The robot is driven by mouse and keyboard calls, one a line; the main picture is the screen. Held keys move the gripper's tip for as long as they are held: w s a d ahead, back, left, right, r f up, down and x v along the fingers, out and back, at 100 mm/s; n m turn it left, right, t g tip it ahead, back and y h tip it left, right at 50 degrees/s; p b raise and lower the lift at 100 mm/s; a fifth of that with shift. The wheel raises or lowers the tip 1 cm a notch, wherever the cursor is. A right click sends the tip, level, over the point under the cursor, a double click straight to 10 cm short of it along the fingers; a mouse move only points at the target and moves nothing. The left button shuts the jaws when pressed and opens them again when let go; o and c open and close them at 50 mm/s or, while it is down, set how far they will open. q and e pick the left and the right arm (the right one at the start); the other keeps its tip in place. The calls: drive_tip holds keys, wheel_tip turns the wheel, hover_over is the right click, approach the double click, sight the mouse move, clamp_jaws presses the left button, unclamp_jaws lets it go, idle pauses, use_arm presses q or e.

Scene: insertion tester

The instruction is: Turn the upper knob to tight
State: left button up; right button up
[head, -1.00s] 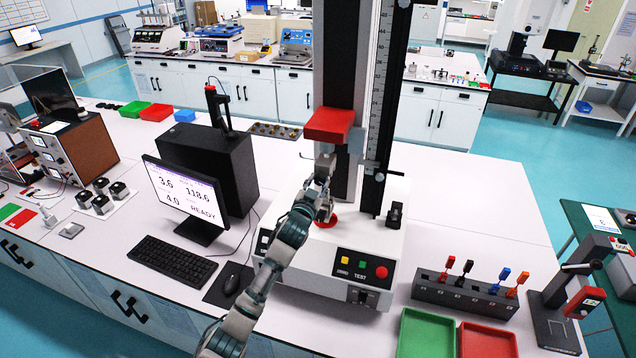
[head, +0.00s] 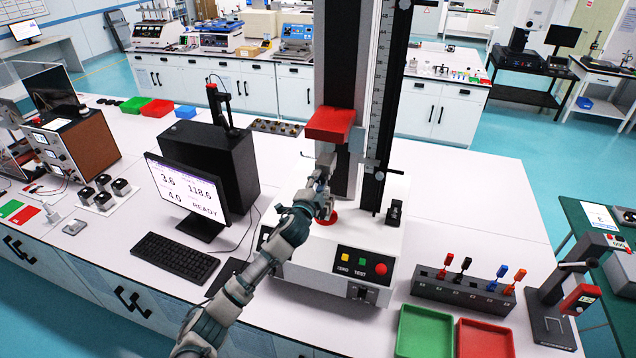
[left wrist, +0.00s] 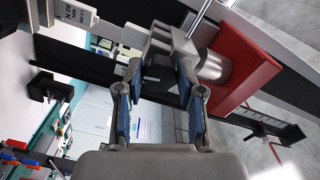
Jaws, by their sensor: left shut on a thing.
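The testing machine's red crosshead (head: 330,124) shows in the head view, with the upper grip hanging below it. My left gripper (head: 325,172) is at that upper grip, and my arm reaches in from the front left. In the left wrist view my left gripper (left wrist: 160,72) has its two blue-padded fingers on either side of the grey upper grip's (left wrist: 172,42) knob, shut on it. The knob is mostly hidden by the fingers, and I cannot read its turn. The red crosshead (left wrist: 242,70) lies just beyond. My right gripper is not in view.
The machine's base has a control panel (head: 360,268) with buttons. A red disc (head: 326,218) lies below the grip. A monitor (head: 186,190) stands left of the machine. A tool rack (head: 462,294) and green and red trays (head: 425,335) stand to the right.

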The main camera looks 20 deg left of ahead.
use_arm(q)
drive_tip(key=shift+f+m, duration=0.15)
drive_tip(key=shift+m, duration=0.95)
drive_tip(key=o, duration=1.1)
drive_tip(key=shift+o, duration=0.2)
drive_tip(key=shift+s, duration=0.15)
drive_tip(key=s, duration=1.1)
drive_tip(key=shift+s+a, duration=0.2)
drive_tip(key=shift+s, duration=0.05)
